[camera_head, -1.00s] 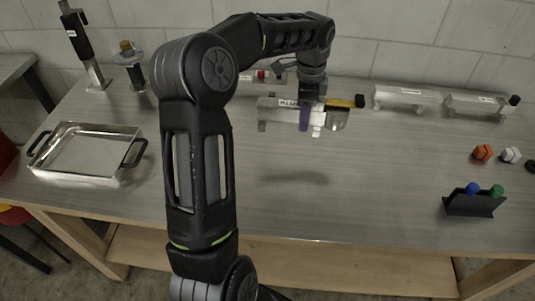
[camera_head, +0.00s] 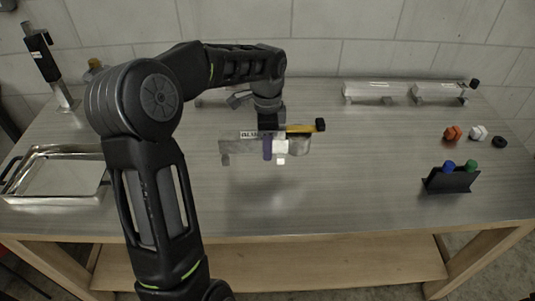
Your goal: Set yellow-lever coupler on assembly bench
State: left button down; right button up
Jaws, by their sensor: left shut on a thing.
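The yellow-lever coupler (camera_head: 235,146) is a silver metal piece with a label, a yellow lever (camera_head: 300,128) and a black knob at the lever's right end. My left gripper (camera_head: 268,148) is shut on it from above, with a purple finger showing on its near side. The coupler hangs roughly level above the bench, and its soft shadow lies on the metal top below. The assembly bench (camera_head: 330,205) has a brushed metal top and a wooden frame. My right gripper is not in view.
A metal tray (camera_head: 68,150) with black handles stands at the left. A jack-like post (camera_head: 45,60) stands behind it. Two silver couplers (camera_head: 370,90) (camera_head: 440,91) lie at the back right. Orange (camera_head: 451,133), white and black pieces and a black holder (camera_head: 449,181) are at the right. The bench middle is clear.

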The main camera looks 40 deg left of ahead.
aim_at(267, 170)
pick_arm(q)
jog(key=shift+f, duration=1.2)
jog(key=shift+f+p, duration=0.35)
jog(key=shift+f, duration=1.55)
jog(key=shift+f, duration=0.15)
jog(key=c, duration=0.8)
grip_release()
jog(key=shift+c, duration=0.2)
notch_tip(267, 170, up, 12)
jog(key=shift+r+b, duration=0.15)
jog(key=shift+b, duration=0.3)
